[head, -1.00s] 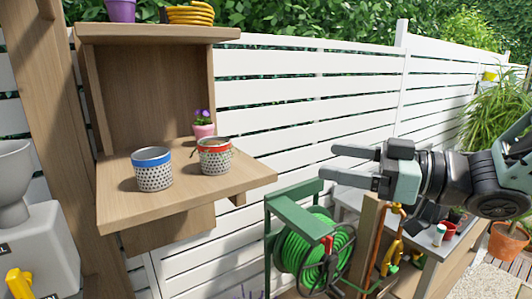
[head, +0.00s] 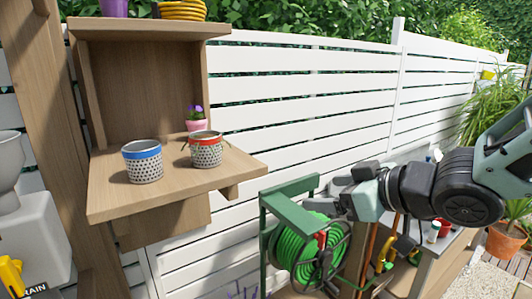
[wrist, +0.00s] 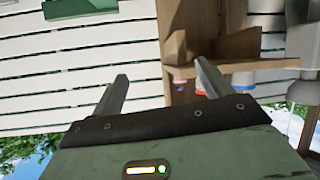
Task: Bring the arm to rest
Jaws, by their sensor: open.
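My gripper (head: 330,194) is in the right half of the head view, in front of the white fence and beside the green hose reel. In the wrist view its two fingers (wrist: 160,82) stand apart with nothing between them. The arm reaches in from the right edge of the head view, clear of the wooden shelf. A blue-rimmed pot (head: 143,162) and a red-rimmed pot (head: 206,150) stand upright on the shelf, to the left of my gripper and apart from it.
The fold-down wooden shelf (head: 110,202) also holds a small pink flowerpot (head: 196,125). The green hose reel (head: 308,250) is just below my gripper. A bench (head: 432,268) with pots and tools stands behind the arm. A grey machine (head: 32,235) is at left.

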